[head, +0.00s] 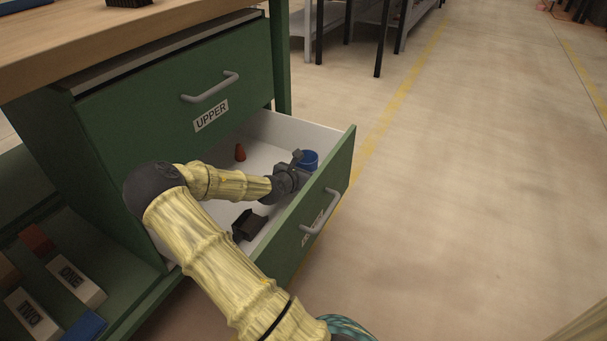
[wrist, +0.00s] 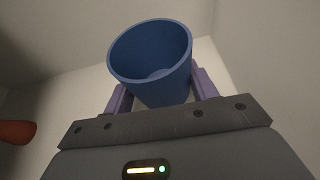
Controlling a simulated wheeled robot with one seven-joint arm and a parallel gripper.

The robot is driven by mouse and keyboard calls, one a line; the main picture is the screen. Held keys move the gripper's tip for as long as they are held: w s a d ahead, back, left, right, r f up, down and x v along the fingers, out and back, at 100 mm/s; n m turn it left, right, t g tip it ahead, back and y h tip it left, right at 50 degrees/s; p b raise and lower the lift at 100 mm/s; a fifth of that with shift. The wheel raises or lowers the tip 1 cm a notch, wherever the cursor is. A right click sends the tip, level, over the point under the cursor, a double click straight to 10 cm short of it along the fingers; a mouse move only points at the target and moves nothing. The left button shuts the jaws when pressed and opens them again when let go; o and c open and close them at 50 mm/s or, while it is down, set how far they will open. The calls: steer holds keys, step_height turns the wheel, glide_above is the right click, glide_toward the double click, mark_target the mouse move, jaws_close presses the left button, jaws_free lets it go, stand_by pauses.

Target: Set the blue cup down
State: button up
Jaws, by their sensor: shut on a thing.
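The blue cup (head: 309,158) is in the open lower drawer (head: 283,126), near the drawer's far right corner. My gripper (head: 299,158) reaches into the drawer and is shut on the cup. In the wrist view the blue cup (wrist: 152,62) sits between the two purple fingers of my gripper (wrist: 160,92), its open rim tilted towards the camera. The cup's underside is hidden, so I cannot tell whether it touches the drawer floor.
A red-orange cone-like thing (head: 240,152) stands in the drawer left of my gripper. A dark block (head: 248,225) lies nearer the drawer front. The upper drawer (head: 170,98) is closed.

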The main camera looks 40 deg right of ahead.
steer(key=o, duration=1.1)
steer(key=shift+a, duration=0.1)
steer(key=shift+r, duration=0.15)
steer(key=p+v, duration=0.6)
steer(key=v, duration=0.5)
steer(key=shift+w+r+p, duration=0.1)
steer(key=shift+p, duration=0.3)
steer(key=shift+s+a, duration=0.25)
steer(key=shift+a, duration=0.15)
